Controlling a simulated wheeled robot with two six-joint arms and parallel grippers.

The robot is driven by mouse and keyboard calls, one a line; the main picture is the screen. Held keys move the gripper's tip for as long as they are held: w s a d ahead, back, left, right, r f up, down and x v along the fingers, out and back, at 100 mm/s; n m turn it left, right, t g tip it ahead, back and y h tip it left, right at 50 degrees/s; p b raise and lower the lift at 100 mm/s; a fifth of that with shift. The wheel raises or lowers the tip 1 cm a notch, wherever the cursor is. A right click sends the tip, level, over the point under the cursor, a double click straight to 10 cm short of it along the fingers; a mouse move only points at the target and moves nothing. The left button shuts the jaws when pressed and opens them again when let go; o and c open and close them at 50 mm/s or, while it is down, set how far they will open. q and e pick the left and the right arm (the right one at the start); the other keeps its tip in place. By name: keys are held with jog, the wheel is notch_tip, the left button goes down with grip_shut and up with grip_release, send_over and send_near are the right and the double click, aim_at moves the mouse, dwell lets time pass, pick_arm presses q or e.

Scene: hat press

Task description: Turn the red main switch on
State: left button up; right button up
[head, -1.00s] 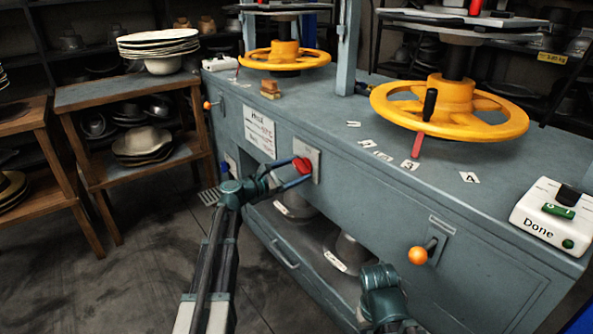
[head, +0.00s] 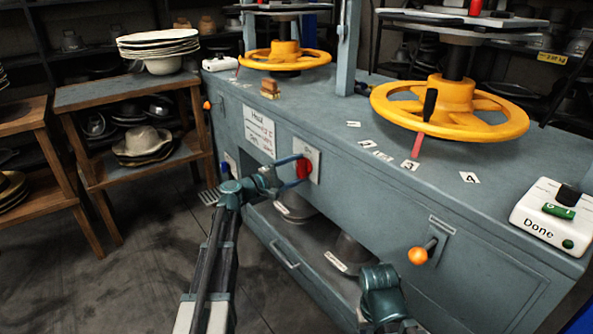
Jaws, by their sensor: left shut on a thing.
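The red main switch (head: 304,169) sits on a pale plate (head: 314,160) on the front of the blue-grey press cabinet. Its red handle now looks upright. My left gripper (head: 297,172) is at the switch, its fingers shut on the red handle from above and below. Part of the handle is hidden by the fingers. The lettering on the plate is too small to read fully. My right arm shows at the bottom right, and its gripper's fingertips cannot be made out.
A lever with an orange knob (head: 418,256) sticks out of the cabinet front at right. Yellow handwheels (head: 450,122) and a white Done box (head: 552,215) are on top. A wooden shelf (head: 128,92) with hats stands at left. The floor between is clear.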

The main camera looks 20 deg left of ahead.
pick_arm(q)
jog(key=shift+m, duration=1.3)
jog(key=shift+s, duration=0.1)
jog(key=o, duration=1.2)
jog(key=shift+c, duration=0.2)
jog(key=v, duration=1.3)
jog(key=shift+s+a, duration=0.25)
